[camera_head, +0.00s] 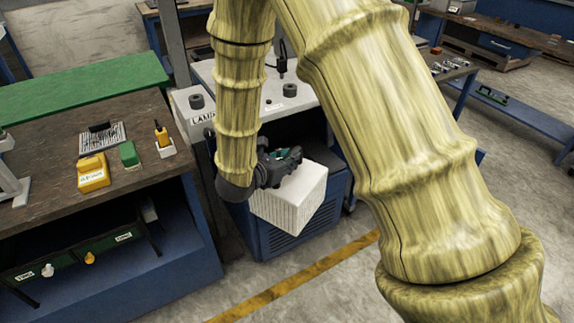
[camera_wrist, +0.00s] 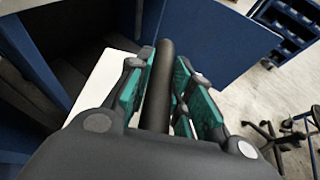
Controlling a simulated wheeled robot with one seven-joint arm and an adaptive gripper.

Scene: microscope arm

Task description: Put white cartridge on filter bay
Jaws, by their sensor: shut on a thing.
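The white cartridge (camera_head: 291,199) is a pale box with ribbed sides. It hangs tilted in my gripper (camera_head: 281,164), in front of the blue cabinet. In the wrist view, my gripper (camera_wrist: 168,95) has its green-padded fingers on either side of a dark bar, with part of the white cartridge (camera_wrist: 103,82) below. The cabinet (camera_head: 274,238) has a dark recess (camera_head: 313,137) below its light top, partly hidden by my arm and the cartridge. No label marks a filter bay, so I cannot tell whether this recess is it.
A workbench (camera_head: 50,165) on the left carries a yellow box (camera_head: 93,172), a small green item (camera_head: 129,154) and a yellow-handled tool (camera_head: 162,136). The cabinet's light top (camera_head: 270,92) has black knobs. Open floor with a yellow line (camera_head: 290,277) lies in front.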

